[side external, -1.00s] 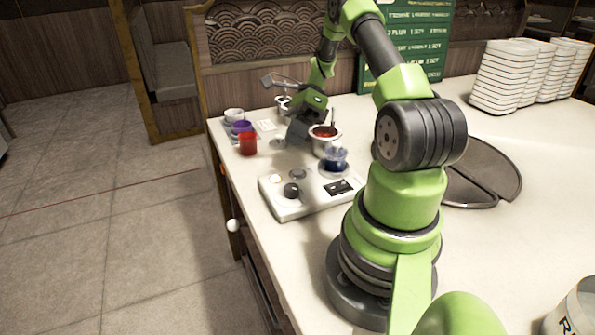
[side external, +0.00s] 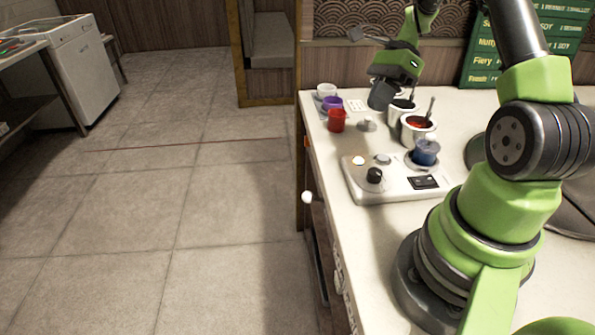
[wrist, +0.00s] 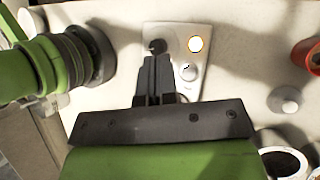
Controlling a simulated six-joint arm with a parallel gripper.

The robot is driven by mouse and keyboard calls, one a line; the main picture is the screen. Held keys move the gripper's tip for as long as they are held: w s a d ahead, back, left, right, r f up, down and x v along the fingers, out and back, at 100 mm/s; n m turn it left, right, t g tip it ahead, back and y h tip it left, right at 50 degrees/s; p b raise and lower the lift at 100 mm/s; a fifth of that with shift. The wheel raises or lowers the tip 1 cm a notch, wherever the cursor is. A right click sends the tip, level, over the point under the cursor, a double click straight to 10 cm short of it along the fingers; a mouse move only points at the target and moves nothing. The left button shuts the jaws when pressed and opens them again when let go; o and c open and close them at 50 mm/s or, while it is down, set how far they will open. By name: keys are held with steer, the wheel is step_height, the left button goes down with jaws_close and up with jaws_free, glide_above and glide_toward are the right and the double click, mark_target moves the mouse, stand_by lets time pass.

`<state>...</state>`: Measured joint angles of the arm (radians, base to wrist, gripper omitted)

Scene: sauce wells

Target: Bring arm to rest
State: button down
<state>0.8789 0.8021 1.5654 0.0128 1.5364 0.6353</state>
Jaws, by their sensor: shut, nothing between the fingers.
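My gripper (side external: 380,97) is above the counter in the side view, between the red cup and the metal pots, and apart from them. In the wrist view my gripper's dark fingers (wrist: 155,62) are closed together with nothing between them. Beyond the fingertips in that view is the white control box (wrist: 179,32), with a black knob (wrist: 155,47) and a lit round button (wrist: 195,44). The box (side external: 395,190) also shows in the side view, its button glowing.
A red cup (side external: 336,121), a purple cup (side external: 331,103) and a white cup (side external: 326,90) stand at the counter's left edge. A pot of red sauce (side external: 418,128) holds a spoon. A blue jar (side external: 425,153) stands by the box. A green menu board (side external: 530,45) is behind.

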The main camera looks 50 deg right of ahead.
steer(key=a+r+n+h, duration=0.4)
steer(key=a+r+n, duration=0.5)
steer(key=a+r, duration=0.15)
steer(key=s+a+r+n+t+h, duration=0.1)
steer(key=s+a+r+n+t, duration=0.4)
steer(key=s+a+n, duration=0.4)
steer(key=a+n+t, duration=0.1)
steer(key=n, duration=0.2)
steer(key=shift+s+r, duration=0.2)
steer(key=shift+s, duration=0.2)
